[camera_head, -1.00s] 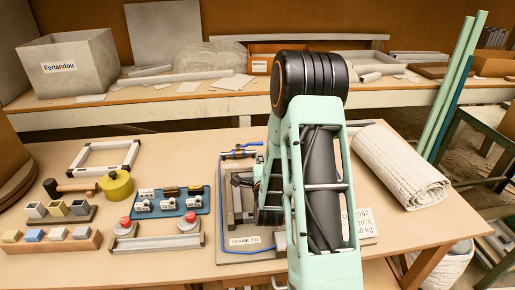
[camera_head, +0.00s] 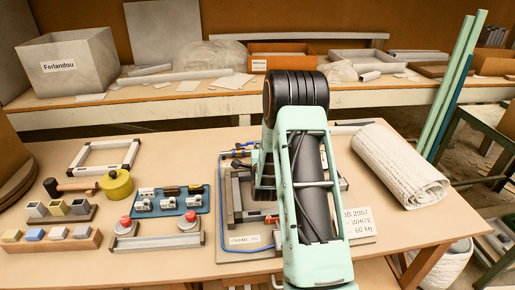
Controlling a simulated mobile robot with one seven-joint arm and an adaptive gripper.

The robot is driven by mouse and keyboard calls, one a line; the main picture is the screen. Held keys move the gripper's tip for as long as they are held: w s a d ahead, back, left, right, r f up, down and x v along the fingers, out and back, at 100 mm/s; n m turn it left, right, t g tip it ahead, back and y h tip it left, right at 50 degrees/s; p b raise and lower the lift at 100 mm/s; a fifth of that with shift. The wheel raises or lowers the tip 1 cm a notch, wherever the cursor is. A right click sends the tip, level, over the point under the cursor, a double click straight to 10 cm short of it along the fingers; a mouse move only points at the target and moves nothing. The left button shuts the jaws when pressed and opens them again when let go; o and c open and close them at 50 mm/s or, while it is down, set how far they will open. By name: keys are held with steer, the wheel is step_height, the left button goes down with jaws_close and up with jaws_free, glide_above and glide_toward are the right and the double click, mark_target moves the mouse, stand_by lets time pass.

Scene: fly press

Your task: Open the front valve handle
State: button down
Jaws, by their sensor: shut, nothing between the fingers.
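A fixture board (camera_head: 233,216) with a grey frame stands on the table, partly behind my arm. At its back edge is a brass and blue pipe fitting (camera_head: 229,153), with dark parts close to it. A small red piece (camera_head: 271,219) shows on the front part of the frame, beside my arm. I cannot tell which of these is the front valve handle, or how far it is turned. My gripper (camera_head: 241,157) shows only partly as dark fingers near the back fitting. It looks shut and empty. Whether it touches the fitting is unclear.
A blue tray (camera_head: 154,212) of small parts and a bar with red buttons (camera_head: 157,241) stand left of the board. A rolled white mat (camera_head: 400,168) lies right of my arm. A placard (camera_head: 362,225) stands front right.

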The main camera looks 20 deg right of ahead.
steer(key=shift+w+d+f, duration=0.1)
steer(key=shift+w+d+f+b, duration=0.2)
steer(key=shift+w+b, duration=0.1)
steer(key=shift+b, duration=0.7)
steer(key=shift+w+r, duration=0.15)
steer(key=shift+r, duration=0.25)
